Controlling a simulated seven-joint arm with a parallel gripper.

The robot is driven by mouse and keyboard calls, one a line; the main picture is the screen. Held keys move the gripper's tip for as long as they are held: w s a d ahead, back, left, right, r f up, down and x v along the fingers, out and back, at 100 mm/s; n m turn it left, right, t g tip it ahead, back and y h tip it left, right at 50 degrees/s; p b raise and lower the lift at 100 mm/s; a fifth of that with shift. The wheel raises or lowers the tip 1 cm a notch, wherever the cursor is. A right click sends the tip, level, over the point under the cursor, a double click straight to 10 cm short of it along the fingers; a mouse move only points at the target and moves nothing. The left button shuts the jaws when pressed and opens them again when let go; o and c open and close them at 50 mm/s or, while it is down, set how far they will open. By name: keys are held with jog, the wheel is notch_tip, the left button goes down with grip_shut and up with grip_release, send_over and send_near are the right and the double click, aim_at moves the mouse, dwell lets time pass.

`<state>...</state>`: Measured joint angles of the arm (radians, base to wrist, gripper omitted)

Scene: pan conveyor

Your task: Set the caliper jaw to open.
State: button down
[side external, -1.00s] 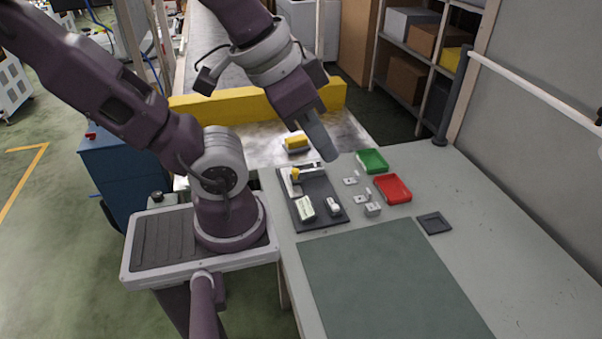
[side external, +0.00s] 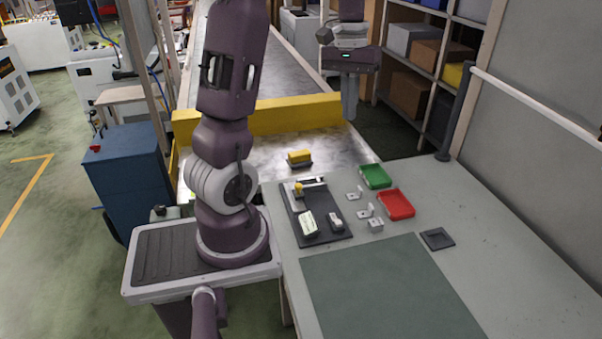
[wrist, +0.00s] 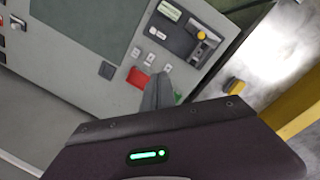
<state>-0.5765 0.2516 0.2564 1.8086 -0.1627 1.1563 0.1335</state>
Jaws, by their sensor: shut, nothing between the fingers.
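The caliper-like tool with a yellow knob (side external: 299,187) lies at the far end of the dark tray (side external: 322,236) on the grey bench. It also shows in the wrist view, with its round yellow knob (wrist: 201,35) and a pale bar beside it. I cannot tell how its jaw is set. My gripper (side external: 349,112) is raised high beyond the bench's far side, well apart from the tool. In the wrist view my gripper (wrist: 158,92) shows its fingers together, with nothing held.
A green bin (side external: 375,177) and a red bin (side external: 397,205) stand right of the tray, with small metal brackets (side external: 366,211) between. A yellow block (side external: 299,157) sits on the metal surface before a yellow barrier (side external: 262,119). The green mat (side external: 385,285) is clear.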

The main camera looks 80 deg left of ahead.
jog(key=s+a+f+n+g+h, duration=0.1)
jog(key=s+a+f+n, duration=0.15)
jog(key=a+f, duration=0.4)
jog(key=s+a+f+n+g+h, duration=0.1)
jog(key=s+a+f, duration=0.2)
jog(key=a+f, duration=0.4)
send_near(312, 188)
jog(key=s+a+f, duration=0.2)
jog(key=shift+s+a+f, duration=0.25)
jog(key=shift+a+f, duration=0.05)
jog(key=shift+f, duration=0.1)
jog(key=d, duration=0.1)
jog(key=s+d+f, duration=0.1)
jog(key=d, duration=0.1)
jog(key=shift+s+f, duration=0.15)
jog(key=shift+s, duration=0.05)
jog(key=shift+s+d, duration=0.2)
jog(key=shift+d, duration=0.15)
jog(key=shift+d+f, duration=0.1)
jog(key=shift+d, duration=2.2)
